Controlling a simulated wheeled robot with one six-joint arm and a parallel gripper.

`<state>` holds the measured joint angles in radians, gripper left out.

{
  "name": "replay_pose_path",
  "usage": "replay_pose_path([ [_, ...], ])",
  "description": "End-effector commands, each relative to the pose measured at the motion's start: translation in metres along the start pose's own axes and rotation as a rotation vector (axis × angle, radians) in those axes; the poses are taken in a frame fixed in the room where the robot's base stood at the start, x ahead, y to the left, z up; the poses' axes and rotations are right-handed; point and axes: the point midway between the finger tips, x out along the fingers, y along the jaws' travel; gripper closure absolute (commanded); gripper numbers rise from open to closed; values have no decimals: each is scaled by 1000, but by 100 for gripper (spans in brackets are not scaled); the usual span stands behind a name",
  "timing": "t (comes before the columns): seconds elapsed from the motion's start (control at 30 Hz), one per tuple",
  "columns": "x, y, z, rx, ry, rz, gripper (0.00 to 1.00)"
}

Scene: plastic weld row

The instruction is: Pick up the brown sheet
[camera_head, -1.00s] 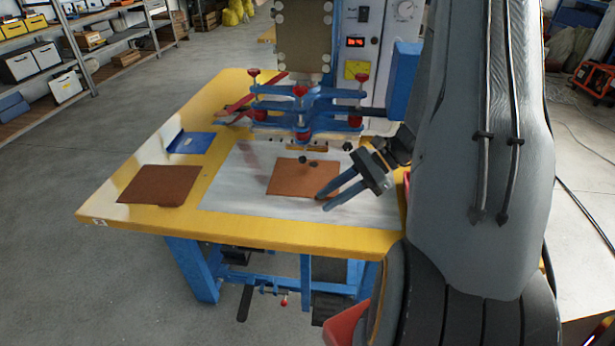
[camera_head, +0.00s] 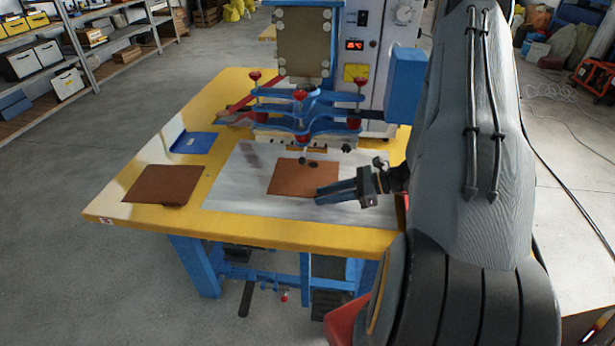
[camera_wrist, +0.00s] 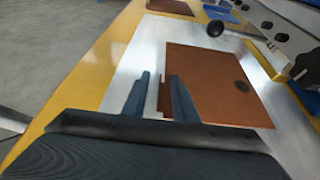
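A flat brown sheet (camera_head: 303,178) lies on the grey metal plate (camera_head: 230,202) under the press head, and it fills the middle of the wrist view (camera_wrist: 212,82). A second brown sheet (camera_head: 163,184) lies on the yellow table's left side; part of it shows at the top of the wrist view (camera_wrist: 172,6). The right finger overlaps the sheet's near left edge. I cannot tell whether they touch.
The blue press head (camera_head: 305,110) with red knobs hangs over the plate's back. A blue flat piece (camera_head: 193,143) lies on the yellow table (camera_head: 250,231) at left. The machine's blue box (camera_head: 405,85) stands behind my arm.

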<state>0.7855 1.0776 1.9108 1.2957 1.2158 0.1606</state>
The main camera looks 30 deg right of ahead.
Motion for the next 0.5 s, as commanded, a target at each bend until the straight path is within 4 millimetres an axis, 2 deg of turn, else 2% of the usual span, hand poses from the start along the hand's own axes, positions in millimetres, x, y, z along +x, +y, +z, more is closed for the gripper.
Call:
replay_pose_path([
  [0.3,6,0,0,-1,0,0,76],
  [0.43,5,0,0,-1,0,0,98],
  [0.5,5,0,0,-1,0,0,100],
])
